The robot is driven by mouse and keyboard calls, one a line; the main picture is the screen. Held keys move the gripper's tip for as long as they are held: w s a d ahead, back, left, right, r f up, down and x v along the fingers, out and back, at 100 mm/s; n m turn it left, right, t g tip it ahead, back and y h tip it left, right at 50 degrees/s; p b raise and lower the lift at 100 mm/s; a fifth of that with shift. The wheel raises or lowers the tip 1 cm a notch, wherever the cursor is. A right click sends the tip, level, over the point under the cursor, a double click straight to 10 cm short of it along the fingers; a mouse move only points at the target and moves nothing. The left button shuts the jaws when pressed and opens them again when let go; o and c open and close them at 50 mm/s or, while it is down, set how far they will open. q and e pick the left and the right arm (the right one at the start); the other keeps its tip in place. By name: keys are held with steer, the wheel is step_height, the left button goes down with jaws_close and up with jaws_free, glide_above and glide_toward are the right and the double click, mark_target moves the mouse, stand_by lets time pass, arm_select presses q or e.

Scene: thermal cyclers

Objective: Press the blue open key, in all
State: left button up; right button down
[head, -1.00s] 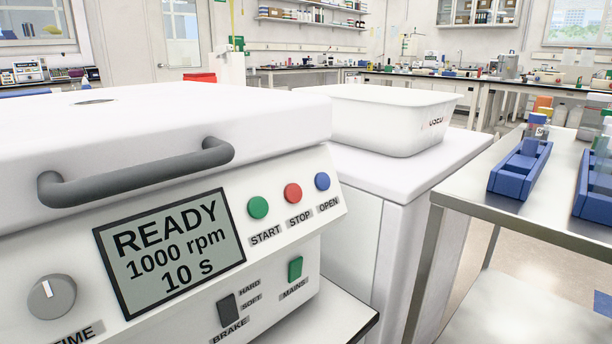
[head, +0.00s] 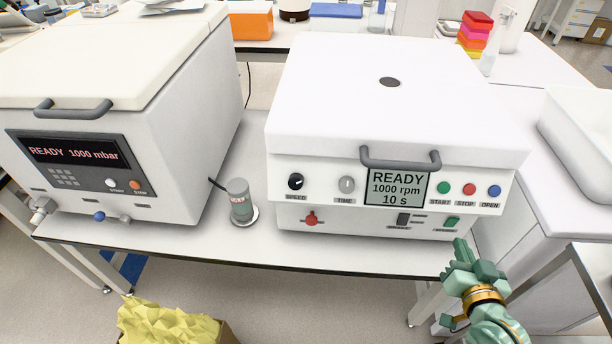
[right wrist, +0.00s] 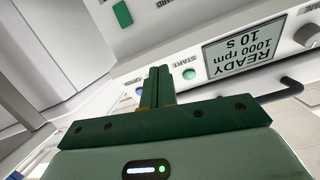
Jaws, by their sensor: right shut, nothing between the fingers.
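The blue open key (head: 494,190) is the rightmost of three round keys on the front of the white centrifuge (head: 380,80). Its lid is down, and its display (head: 397,188) reads READY, 1000 rpm, 10 s. The red stop key (head: 469,189) and green start key (head: 443,188) are to its left. My right gripper (head: 461,250) is shut and empty, in front of and below the keys. In the right wrist view, its closed fingers (right wrist: 157,85) point toward the panel, beside the green start key (right wrist: 189,74); they partly hide the key row. My left gripper is not in view.
A grey handle (head: 400,163) juts out above the display. A second machine (head: 110,70) reading READY 1000 mbar stands left, with a small grey cylinder (head: 240,203) between them. A white tub (head: 585,135) is at the right. A yellow crumpled bag (head: 165,325) is below the bench.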

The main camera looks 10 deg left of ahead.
mark_target(495, 191)
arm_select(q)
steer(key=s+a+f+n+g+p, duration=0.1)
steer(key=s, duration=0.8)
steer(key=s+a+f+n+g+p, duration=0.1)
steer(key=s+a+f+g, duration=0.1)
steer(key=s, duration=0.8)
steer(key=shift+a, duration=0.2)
arm_select(e)
steer(key=d+r+m+t+h, duration=0.5)
steer(key=d+r+m, duration=0.3)
steer(key=m, duration=0.6)
steer(key=shift+w+r+m+h, duration=0.25)
steer(key=shift+r+h, duration=0.25)
steer(key=shift+r, duration=0.35)
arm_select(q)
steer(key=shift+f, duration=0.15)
arm_select(e)
steer(key=shift+f, duration=0.1)
